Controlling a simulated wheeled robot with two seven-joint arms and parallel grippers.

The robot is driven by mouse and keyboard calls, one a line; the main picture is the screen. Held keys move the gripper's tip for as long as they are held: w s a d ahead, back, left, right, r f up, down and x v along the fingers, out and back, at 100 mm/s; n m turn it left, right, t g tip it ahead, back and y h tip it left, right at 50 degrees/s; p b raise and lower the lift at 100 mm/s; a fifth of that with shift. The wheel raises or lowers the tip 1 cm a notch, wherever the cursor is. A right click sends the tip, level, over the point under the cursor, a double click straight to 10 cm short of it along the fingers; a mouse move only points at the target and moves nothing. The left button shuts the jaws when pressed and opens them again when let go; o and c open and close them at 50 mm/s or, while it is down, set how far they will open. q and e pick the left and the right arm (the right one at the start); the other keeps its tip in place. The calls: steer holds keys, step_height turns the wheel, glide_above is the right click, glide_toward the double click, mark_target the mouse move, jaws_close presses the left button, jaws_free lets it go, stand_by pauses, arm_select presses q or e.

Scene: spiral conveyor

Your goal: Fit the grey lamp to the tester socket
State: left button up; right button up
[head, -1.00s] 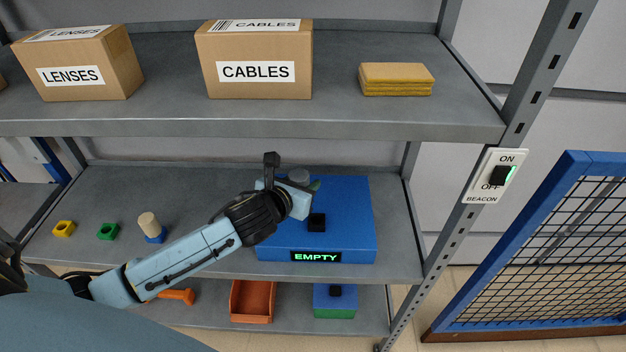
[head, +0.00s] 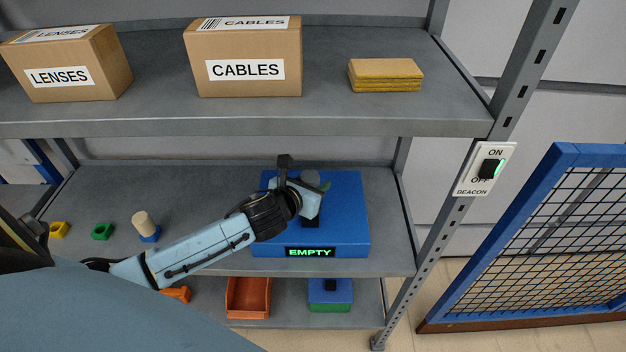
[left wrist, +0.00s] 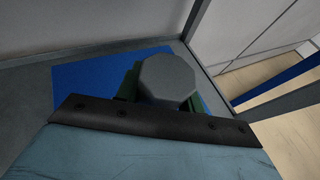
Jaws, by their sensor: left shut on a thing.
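The grey lamp (head: 310,178), with a many-sided grey top, is in my left gripper (head: 316,185). In the left wrist view the lamp (left wrist: 167,80) sits between the green finger pads, which are shut on it. The tester is a blue box (head: 347,220) on the middle shelf; its display (head: 310,252) reads EMPTY. The black socket (head: 311,223) on its top is partly covered by my left gripper. The lamp is over the tester's top, towards the back from the socket in the head view. The lamp's lower end is hidden. My right gripper is not in view.
The upper shelf (head: 260,127) hangs above, with boxes and yellow sponges (head: 385,75). Left on the middle shelf are a yellow block (head: 60,230), a green block (head: 103,231) and a beige cylinder (head: 143,223) on blue. The beacon switch (head: 487,169) is on the right post.

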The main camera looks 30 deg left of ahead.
arm_select(q)
steer(key=shift+f+b, duration=1.25)
steer(key=shift+f, duration=1.15)
steer(key=shift+f, duration=1.65)
steer(key=o, duration=0.9)
steer(key=p+v, duration=0.2)
steer(key=v, duration=1.1)
steer(key=shift+s+r, duration=0.15)
